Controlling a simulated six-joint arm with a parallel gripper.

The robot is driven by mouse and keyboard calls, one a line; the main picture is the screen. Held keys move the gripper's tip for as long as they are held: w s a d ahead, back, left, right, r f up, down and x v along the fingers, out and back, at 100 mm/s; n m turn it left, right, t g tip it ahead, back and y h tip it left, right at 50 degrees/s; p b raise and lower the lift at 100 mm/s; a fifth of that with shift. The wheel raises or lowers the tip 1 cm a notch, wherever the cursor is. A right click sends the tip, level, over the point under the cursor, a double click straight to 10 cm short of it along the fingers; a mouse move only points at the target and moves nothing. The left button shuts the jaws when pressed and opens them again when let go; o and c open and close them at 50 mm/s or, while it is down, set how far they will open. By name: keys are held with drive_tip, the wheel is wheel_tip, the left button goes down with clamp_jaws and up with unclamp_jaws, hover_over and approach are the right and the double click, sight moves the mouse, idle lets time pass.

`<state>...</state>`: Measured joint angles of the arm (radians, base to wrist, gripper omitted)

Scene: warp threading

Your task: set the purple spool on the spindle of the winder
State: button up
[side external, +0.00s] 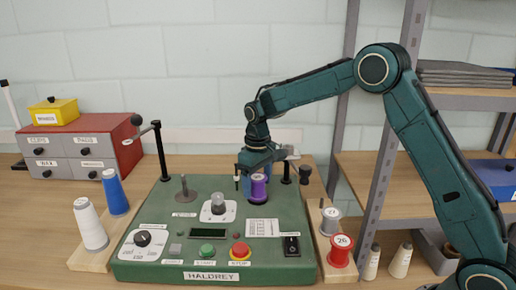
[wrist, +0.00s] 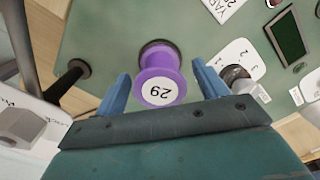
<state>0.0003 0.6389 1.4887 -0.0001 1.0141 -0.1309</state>
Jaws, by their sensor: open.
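The purple spool (side external: 259,187) has a white numbered top and stands upright on the green winder (side external: 160,262), towards its back right. It also shows in the wrist view (wrist: 160,68), with a dark round base just beyond it. No bare spindle shows there; whatever is inside or under the spool is hidden. My gripper (side external: 257,182) is over the spool. In the wrist view my gripper (wrist: 161,72) is open, with one blue finger on each side of the spool and a visible gap to both.
The winder carries a grey dome knob (side external: 218,204), a lever (side external: 184,190), buttons and a black post (side external: 160,155). White and blue spools (side external: 115,192) stand at left, grey and red spools (side external: 340,250) at right. A shelf upright (side external: 385,170) stands behind.

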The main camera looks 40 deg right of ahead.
drive_tip(key=shift+r, duration=0.1)
wheel_tip(320, 180, up, 14)
idle(0.8)
drive_tip(key=shift+s, duration=0.1)
drive_tip(key=s+r+t, duration=0.1)
drive_tip(key=s+r, duration=0.2)
drive_tip(key=s, duration=0.6)
drive_tip(key=s+r+t, duration=0.2)
drive_tip(key=s+r, duration=0.2)
drive_tip(key=s, duration=0.5)
drive_tip(key=s+f+m+t, duration=0.1)
drive_tip(key=s+f, duration=0.5)
drive_tip(key=s, duration=1)
drive_tip(key=shift+s+f+t, duration=0.15)
drive_tip(key=shift+f+t, duration=0.05)
drive_tip(key=shift+t, duration=0.6)
